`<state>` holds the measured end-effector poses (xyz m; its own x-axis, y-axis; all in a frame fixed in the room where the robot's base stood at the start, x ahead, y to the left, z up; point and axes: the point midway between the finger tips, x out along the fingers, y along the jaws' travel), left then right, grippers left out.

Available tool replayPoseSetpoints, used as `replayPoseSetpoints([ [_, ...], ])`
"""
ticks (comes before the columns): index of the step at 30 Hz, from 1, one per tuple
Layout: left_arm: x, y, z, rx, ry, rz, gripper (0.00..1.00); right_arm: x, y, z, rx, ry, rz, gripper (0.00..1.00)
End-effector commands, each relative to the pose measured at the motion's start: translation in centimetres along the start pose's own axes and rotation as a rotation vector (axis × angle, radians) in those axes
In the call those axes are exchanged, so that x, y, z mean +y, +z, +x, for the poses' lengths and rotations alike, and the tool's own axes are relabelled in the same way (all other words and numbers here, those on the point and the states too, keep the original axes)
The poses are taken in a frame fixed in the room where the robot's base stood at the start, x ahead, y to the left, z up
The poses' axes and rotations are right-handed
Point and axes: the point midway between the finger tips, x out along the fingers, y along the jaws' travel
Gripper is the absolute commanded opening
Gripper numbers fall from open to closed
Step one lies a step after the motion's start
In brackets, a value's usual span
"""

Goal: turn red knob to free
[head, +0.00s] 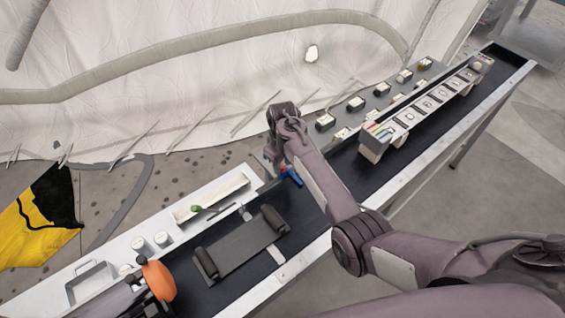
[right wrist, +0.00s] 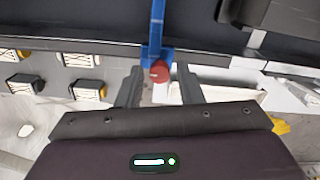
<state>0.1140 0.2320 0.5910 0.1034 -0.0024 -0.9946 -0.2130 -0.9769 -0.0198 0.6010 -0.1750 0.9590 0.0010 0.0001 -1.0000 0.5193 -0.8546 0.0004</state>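The red knob (right wrist: 159,72) shows in the right wrist view at the foot of a blue bar (right wrist: 157,30) with a blue bracket. My right gripper (right wrist: 160,90) is open, with one dark finger on each side of the knob. There are gaps between the fingers and the knob, and I cannot tell whether they touch it. In the head view a blue piece (head: 291,176) shows by the bench edge below my right wrist, and my right gripper (head: 272,154) is mostly hidden by the wrist. My left gripper is not clearly seen.
A long bench with a black channel (head: 335,166) runs diagonally. A dark plate with rollers (head: 238,249) lies in it at the left, near an orange-topped tool (head: 158,280). A white rack of blocks (head: 420,107) stands at the right. A white tent wall (head: 180,75) is behind.

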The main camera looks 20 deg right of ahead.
Motion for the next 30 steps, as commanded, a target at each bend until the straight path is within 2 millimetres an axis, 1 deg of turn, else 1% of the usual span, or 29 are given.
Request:
replayPoseSetpoints([
  [1, 0.2, 0.8, 0.0, -0.012, 0.002, 0.0, 0.0, 0.0, 0.0, 0.0, 0.0, 0.0, 0.0, 0.27],
  [3, 0.3, 1.5, 0.0, -0.023, 0.003, 0.0, 0.0, 0.0, 0.0, 0.0, 0.0, 0.0, 0.0, 0.17],
  [7, 0.4, 1.8, 0.0, -0.027, 0.004, 0.0, 0.0, 0.0, 0.0, 0.0, 0.0, 0.0, 0.0, 0.0],
  [11, 0.4, 1.4, 0.0, -0.022, 0.005, -0.001, 0.0, 0.0, 0.0, 0.0, 0.0, 0.0, -0.003, 0.0],
  [17, 0.4, 0.3, -0.4, -0.007, 0.005, -0.001, 0.0, 0.0, 0.0, -0.1, -0.001, -0.001, -0.049, 0.0],
  [20, 0.4, 0.1, -0.8, -0.003, 0.005, -0.001, 0.0, 0.0, 0.0, -0.1, -0.002, -0.001, -0.1, 0.0],
  [30, 0.3, 0.1, -2.1, -0.005, 0.005, -0.001, 0.0, 0.1, 0.0, -0.2, -0.001, 0.0, -0.332, 0.0],
])
